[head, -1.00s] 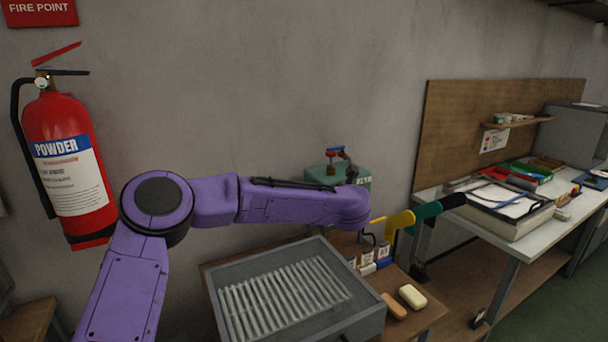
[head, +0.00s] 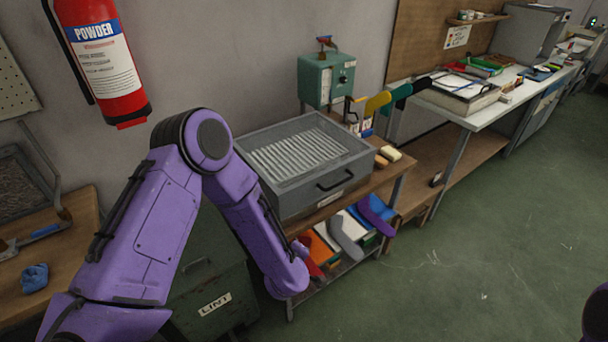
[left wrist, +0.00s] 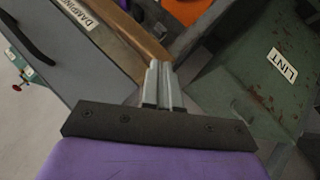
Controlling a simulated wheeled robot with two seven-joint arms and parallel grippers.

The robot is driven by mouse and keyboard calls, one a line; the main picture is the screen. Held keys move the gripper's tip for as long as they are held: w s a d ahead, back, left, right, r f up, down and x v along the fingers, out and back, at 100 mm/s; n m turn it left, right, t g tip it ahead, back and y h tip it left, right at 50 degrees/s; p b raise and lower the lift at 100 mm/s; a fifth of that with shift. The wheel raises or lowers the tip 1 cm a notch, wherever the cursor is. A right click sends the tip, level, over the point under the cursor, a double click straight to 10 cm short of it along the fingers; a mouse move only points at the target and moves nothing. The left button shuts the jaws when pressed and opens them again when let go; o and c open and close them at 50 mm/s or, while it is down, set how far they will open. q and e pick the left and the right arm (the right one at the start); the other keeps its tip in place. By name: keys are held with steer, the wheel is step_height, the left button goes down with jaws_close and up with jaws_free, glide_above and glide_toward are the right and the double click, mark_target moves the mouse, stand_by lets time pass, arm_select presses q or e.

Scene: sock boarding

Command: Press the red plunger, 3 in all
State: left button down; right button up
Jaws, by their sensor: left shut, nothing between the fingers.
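The red plunger (head: 325,40) sticks up from the top of a green box (head: 322,75) that stands by the wall behind the grey tray. A small red part beside a bit of green at the left edge of the left wrist view may be the same plunger, but I cannot tell. My left gripper (left wrist: 158,65) is shut and empty in the left wrist view. It hangs low between the shelf stand and the lint bin, well apart from the plunger. In the head view its fingers are hidden by my left arm. My right gripper is not in view.
The grey ribbed tray (head: 345,184) on the wooden stand lies between my left arm and the green box. A green lint bin (head: 212,290) stands below. Yellow and teal sock boards (head: 377,103) stand right of the box. Green floor at right is open.

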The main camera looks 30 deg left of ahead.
arm_select(q)
steer(key=s+a+f+m+g+b, duration=0.1)
steer(key=s+f+m+g, duration=0.1)
steer(key=s, duration=0.7)
steer(key=s+a+f+m+g+b, duration=0.1)
steer(key=s+f+m+g, duration=0.1)
steer(key=s+f, duration=0.5)
steer(key=s+a+f+m+g+h+b, duration=0.1)
steer(key=s+f+m, duration=0.3)
steer(key=s, duration=0.7)
steer(key=shift+a+f+m+g+b, duration=0.3)
steer(key=shift+a+f+g+b, duration=0.05)
steer(key=shift+f+g+b, duration=0.05)
